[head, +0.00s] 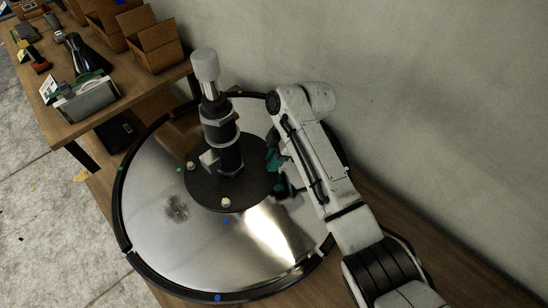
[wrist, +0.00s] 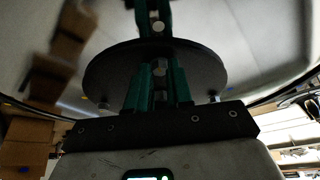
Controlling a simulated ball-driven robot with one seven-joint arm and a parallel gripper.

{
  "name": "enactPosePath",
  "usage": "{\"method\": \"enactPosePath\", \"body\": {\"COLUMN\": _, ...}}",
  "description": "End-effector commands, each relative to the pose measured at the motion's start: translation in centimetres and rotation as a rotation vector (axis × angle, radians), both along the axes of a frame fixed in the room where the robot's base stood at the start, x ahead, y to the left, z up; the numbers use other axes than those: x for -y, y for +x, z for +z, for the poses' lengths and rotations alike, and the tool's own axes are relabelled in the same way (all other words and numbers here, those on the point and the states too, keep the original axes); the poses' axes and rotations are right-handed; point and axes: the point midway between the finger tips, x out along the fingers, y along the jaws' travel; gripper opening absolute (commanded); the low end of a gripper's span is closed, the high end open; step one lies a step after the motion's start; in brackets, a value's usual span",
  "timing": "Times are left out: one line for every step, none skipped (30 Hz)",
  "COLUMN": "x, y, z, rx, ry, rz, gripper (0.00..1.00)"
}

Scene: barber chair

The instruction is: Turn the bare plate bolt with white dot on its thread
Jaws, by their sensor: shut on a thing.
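A round, shiny metal chair base (head: 150,235) carries a black round plate (head: 210,197) with an upright black column (head: 226,150) at its middle. Pale bolt heads show on the plate's near edge (head: 226,203) and left edge (head: 190,165). My gripper (head: 278,172) reaches the plate's right edge from above right, its green fingers partly hidden by my arm. In the wrist view, the green fingers (wrist: 160,92) are shut on a plate bolt (wrist: 159,70) at the black plate's edge. I cannot make out a white dot on its thread.
Blue dots (head: 225,221) and a green dot (head: 178,170) mark the base. A wooden shelf (head: 120,95) with open cardboard boxes (head: 153,45) and tools stands at upper left. A grey wall (head: 420,70) rises behind on the right.

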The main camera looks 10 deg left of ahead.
Motion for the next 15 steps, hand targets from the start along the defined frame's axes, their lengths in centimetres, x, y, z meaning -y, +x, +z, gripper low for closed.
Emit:
{"method": "enactPosePath", "body": {"x": 0.0, "y": 0.01, "z": 0.01, "rx": 0.0, "ry": 0.0, "rz": 0.0, "gripper": 0.07}}
{"method": "enactPosePath", "body": {"x": 0.0, "y": 0.01, "z": 0.01, "rx": 0.0, "ry": 0.0, "rz": 0.0, "gripper": 0.04}}
{"method": "enactPosePath", "body": {"x": 0.0, "y": 0.01, "z": 0.01, "rx": 0.0, "ry": 0.0, "rz": 0.0, "gripper": 0.0}}
{"method": "enactPosePath", "body": {"x": 0.0, "y": 0.01, "z": 0.02, "rx": 0.0, "ry": 0.0, "rz": 0.0, "gripper": 0.0}}
{"method": "enactPosePath", "body": {"x": 0.0, "y": 0.01, "z": 0.02, "rx": 0.0, "ry": 0.0, "rz": 0.0, "gripper": 0.0}}
{"method": "enactPosePath", "body": {"x": 0.0, "y": 0.01, "z": 0.02, "rx": 0.0, "ry": 0.0, "rz": 0.0, "gripper": 0.0}}
{"method": "enactPosePath", "body": {"x": 0.0, "y": 0.01, "z": 0.02, "rx": 0.0, "ry": 0.0, "rz": 0.0, "gripper": 0.0}}
{"method": "enactPosePath", "body": {"x": 0.0, "y": 0.01, "z": 0.02, "rx": 0.001, "ry": 0.0, "rz": 0.0, "gripper": 0.0}}
{"method": "enactPosePath", "body": {"x": 0.0, "y": 0.01, "z": 0.03, "rx": 0.0, "ry": 0.0, "rz": -0.002, "gripper": 0.0}}
{"method": "enactPosePath", "body": {"x": 0.01, "y": 0.01, "z": 0.05, "rx": 0.001, "ry": 0.0, "rz": -0.004, "gripper": 0.0}}
{"method": "enactPosePath", "body": {"x": 0.0, "y": 0.0, "z": 0.06, "rx": 0.0, "ry": 0.0, "rz": -0.007, "gripper": 0.0}}
{"method": "enactPosePath", "body": {"x": 0.02, "y": 0.0, "z": 0.09, "rx": 0.001, "ry": 0.0, "rz": -0.011, "gripper": 0.0}}
{"method": "enactPosePath", "body": {"x": 0.02, "y": -0.02, "z": 0.1, "rx": 0.001, "ry": 0.0, "rz": -0.017, "gripper": 0.0}}
{"method": "enactPosePath", "body": {"x": 0.02, "y": -0.04, "z": 0.13, "rx": 0.0, "ry": 0.0, "rz": -0.024, "gripper": 0.0}}
{"method": "enactPosePath", "body": {"x": 0.03, "y": -0.08, "z": 0.14, "rx": -0.001, "ry": 0.0, "rz": -0.035, "gripper": 0.0}}
